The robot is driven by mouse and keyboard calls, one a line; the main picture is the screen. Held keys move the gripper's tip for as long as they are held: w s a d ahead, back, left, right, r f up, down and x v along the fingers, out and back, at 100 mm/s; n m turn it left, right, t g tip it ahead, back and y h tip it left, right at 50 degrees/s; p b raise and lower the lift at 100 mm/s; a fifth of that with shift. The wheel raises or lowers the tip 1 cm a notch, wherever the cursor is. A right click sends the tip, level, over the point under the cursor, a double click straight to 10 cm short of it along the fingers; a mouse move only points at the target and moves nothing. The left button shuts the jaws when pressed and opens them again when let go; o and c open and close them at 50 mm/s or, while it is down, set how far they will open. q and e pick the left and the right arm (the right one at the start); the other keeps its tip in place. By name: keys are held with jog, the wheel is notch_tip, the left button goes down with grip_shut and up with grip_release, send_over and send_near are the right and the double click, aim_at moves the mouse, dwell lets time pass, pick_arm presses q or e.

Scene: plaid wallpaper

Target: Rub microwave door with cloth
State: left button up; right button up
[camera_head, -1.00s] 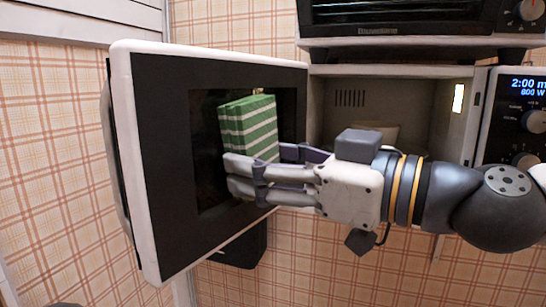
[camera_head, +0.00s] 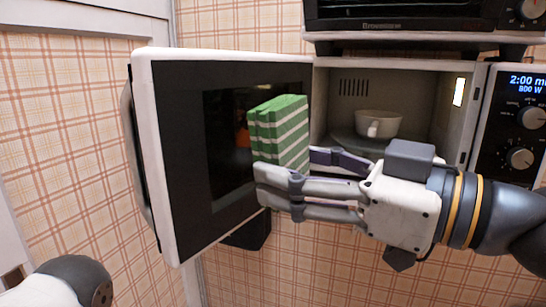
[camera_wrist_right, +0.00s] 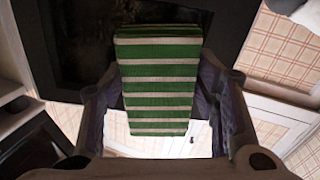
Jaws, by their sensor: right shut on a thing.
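The microwave door (camera_head: 180,151) is swung open to the left, with a white frame and a dark inner face. A folded green and white striped cloth (camera_head: 279,130) is held upright against or just in front of the door's dark window; I cannot tell whether it touches. My right gripper (camera_head: 284,178) comes from the right and is shut on the cloth's lower part. In the right wrist view the cloth (camera_wrist_right: 160,82) sits between the two fingers, with the dark door beyond it. A grey rounded part of my left arm shows at bottom left; the left gripper is not in view.
The open microwave cavity (camera_head: 352,92) holds a white cup (camera_head: 378,123) on its turntable. A control panel (camera_head: 514,125) is at right. A black toaster oven (camera_head: 410,14) stands above. Plaid wall lies below and left of the door.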

aim_at(296, 169)
jog(key=shift+s+d, duration=0.15)
jog(key=shift+d, duration=0.05)
jog(key=v, duration=0.1)
jog(key=p+v, duration=0.1)
jog(key=shift+s+d+r, duration=0.15)
jog(key=shift+d+r, duration=0.1)
jog(key=shift+s+d+f, duration=0.1)
jog(key=shift+s+d, duration=0.05)
jog(key=shift+d, duration=0.05)
jog(key=shift+f, duration=0.15)
